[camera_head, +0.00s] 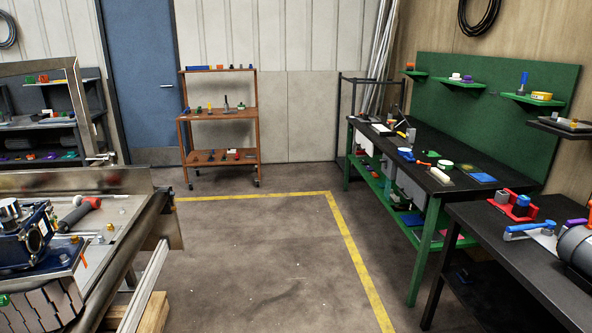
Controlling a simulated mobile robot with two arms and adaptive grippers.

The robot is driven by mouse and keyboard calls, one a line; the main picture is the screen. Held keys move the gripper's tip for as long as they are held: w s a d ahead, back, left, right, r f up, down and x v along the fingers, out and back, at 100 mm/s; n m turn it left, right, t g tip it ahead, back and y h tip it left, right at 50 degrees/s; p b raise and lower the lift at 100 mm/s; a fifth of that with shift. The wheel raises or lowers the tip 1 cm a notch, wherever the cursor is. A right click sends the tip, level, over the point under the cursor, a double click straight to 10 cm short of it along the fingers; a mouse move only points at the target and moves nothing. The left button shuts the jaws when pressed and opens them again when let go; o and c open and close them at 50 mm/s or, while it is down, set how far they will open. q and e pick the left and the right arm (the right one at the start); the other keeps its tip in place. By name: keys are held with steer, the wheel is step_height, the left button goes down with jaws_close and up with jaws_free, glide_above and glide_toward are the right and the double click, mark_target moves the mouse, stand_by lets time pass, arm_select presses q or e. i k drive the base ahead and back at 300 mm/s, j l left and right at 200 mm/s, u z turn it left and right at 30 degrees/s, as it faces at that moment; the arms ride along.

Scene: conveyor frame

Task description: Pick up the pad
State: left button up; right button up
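I see several flat things that could be the pad, and I cannot tell for certain which one it is. A flat blue piece (482,178) lies on the black top of the green workbench at the right. Another flat blue piece (411,219) lies on that bench's lower green shelf. Both look small and far off from this view. Neither of my grippers shows in the head view, so I cannot see their place or state.
The green workbench (433,210) holds many small tools. A black table (480,232) with a red holder (514,205) stands in front of it at the right. The conveyor frame (120,182) fills the left. An orange cart (220,112) stands at the back. The middle floor is clear.

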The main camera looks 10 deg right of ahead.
mark_target(409, 157)
steer(key=i, duration=1.65)
steer(key=i+z, duration=0.1)
steer(key=i, duration=0.45)
steer(key=i+j+z, duration=0.15)
steer(key=i, duration=0.4)
steer(key=i+z, duration=0.1)
steer(key=i, duration=0.45)
steer(key=i+z, duration=0.45)
steer(key=i+j+z, duration=0.1)
steer(key=z, duration=0.35)
steer(key=i+j+z, duration=0.3)
steer(key=z, duration=0.15)
steer(key=i+j+z, duration=0.3)
steer(key=z, duration=0.15)
